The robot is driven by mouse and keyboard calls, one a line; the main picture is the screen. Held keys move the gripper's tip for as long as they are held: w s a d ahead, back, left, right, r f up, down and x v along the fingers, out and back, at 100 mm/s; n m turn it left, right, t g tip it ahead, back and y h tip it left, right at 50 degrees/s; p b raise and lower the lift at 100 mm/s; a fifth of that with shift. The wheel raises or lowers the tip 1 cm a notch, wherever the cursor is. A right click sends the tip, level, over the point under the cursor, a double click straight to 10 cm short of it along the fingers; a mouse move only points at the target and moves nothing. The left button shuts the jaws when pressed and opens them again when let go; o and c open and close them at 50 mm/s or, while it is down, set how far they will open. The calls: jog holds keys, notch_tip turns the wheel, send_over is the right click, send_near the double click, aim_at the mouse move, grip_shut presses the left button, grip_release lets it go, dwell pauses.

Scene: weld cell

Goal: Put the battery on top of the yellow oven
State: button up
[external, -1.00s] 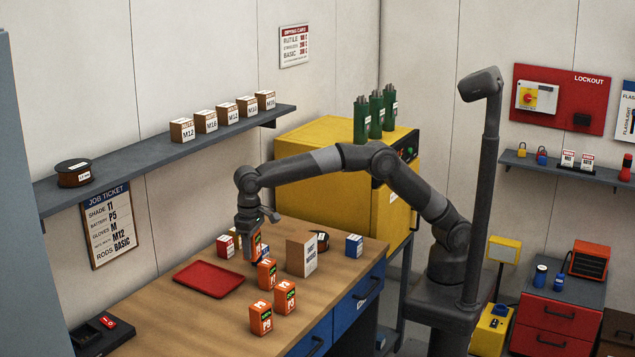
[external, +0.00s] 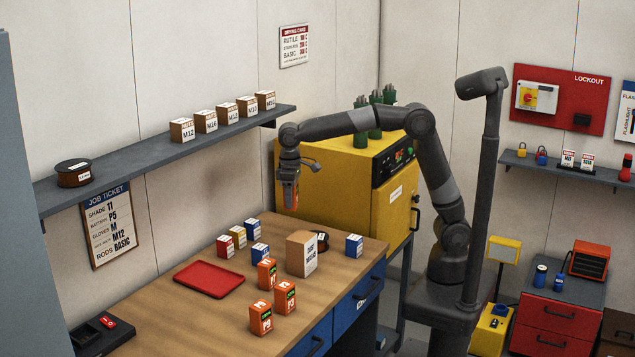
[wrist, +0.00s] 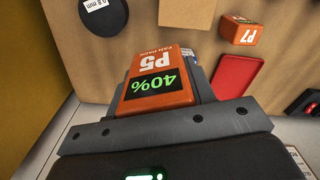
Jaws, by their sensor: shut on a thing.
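My gripper (external: 289,190) is shut on an orange battery (external: 291,194) and holds it in the air above the back of the workbench, left of the oven. In the wrist view the held battery (wrist: 158,80) reads P5 and 40%. The yellow oven (external: 325,198) stands behind the bench's right end. Several green rod holders (external: 375,115) stand on its top, and my arm passes in front of them. Three other orange batteries (external: 285,297) stand on the bench; one reads P7 in the wrist view (wrist: 240,32).
The bench (external: 215,310) also holds a red tray (external: 208,279), a cardboard box (external: 301,254), a dark spool (external: 321,241) and several small cartons (external: 260,253). A wall shelf (external: 150,153) with boxes runs left of the oven. A job ticket (external: 110,225) hangs below it.

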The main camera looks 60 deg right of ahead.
jog(key=w+d+r+m, duration=0.2)
jog(key=w+d+r, duration=0.1)
jog(key=d, duration=0.3)
jog(key=w+d+r+m, duration=0.2)
jog(key=w+d+m, duration=0.1)
jog(key=d, duration=0.2)
jog(key=d+r+m, duration=0.5)
jog(key=d+m, duration=0.1)
jog(key=d, duration=0.7)
jog(key=d+r+m, duration=0.5)
jog(key=d, duration=0.8)
jog(key=d+r+m, duration=0.4)
jog(key=d+m, duration=0.2)
jog(key=d, duration=0.8)
jog(key=shift+w+a+f, duration=0.1)
jog(key=shift+w+f, duration=0.05)
jog(key=shift+f, duration=1.35)
jog(key=shift+w+a+f, duration=0.1)
jog(key=shift+w+f, duration=0.05)
jog(key=shift+f, duration=1.3)
jog(key=shift+w+f, duration=0.15)
jog(key=shift+f, duration=1.35)
jog(key=shift+f, duration=0.2)
jog(key=o, duration=1.2)
